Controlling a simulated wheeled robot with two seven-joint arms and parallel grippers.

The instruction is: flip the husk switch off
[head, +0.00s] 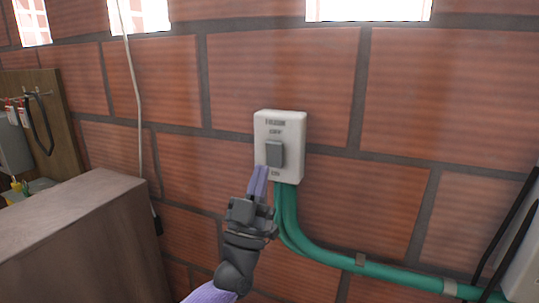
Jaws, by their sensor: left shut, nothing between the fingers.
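A white switch box (297,150) is mounted on the brick wall near the middle of the head view. Its top word is too blurred to read surely; below it is OFF, and ON is at the bottom. A grey toggle (274,152) sits between the OFF and ON marks; I cannot tell which way it is set. My left gripper (262,170) is shut and empty, pointing up. Its purple fingertips are at the lower left of the box, just below the toggle; I cannot tell if they touch. My right gripper is not in view.
Green conduits (330,267) run from under the box toward the lower right. A brown block-like surface (80,235) stands at lower left. Dark bars (508,235) are at far right.

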